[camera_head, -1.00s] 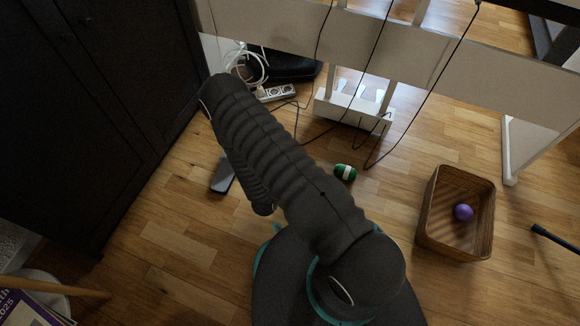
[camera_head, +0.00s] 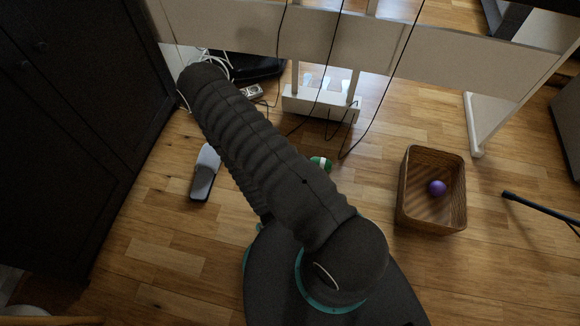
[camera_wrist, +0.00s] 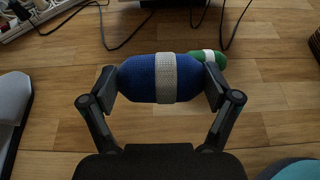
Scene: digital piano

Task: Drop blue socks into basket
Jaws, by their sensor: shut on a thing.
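A rolled pair of blue socks (camera_wrist: 141,78) with a pale band around it is held between the two fingers of my gripper (camera_wrist: 161,82) in the wrist view. The fingers press on its two ends. In the head view my arm hides my gripper and the blue socks. The brown woven basket (camera_head: 416,217) stands on the floor at the right of the head view, with a purple ball (camera_head: 437,188) inside. My gripper is to the left of the basket, apart from it.
A green roll with a white band (camera_head: 321,163) lies on the floor behind my arm; it also shows in the wrist view (camera_wrist: 203,58). Cables hang by the piano's white pedal unit (camera_head: 322,104). A dark cabinet (camera_head: 75,130) stands left. A grey-black object (camera_head: 205,172) lies on the floor.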

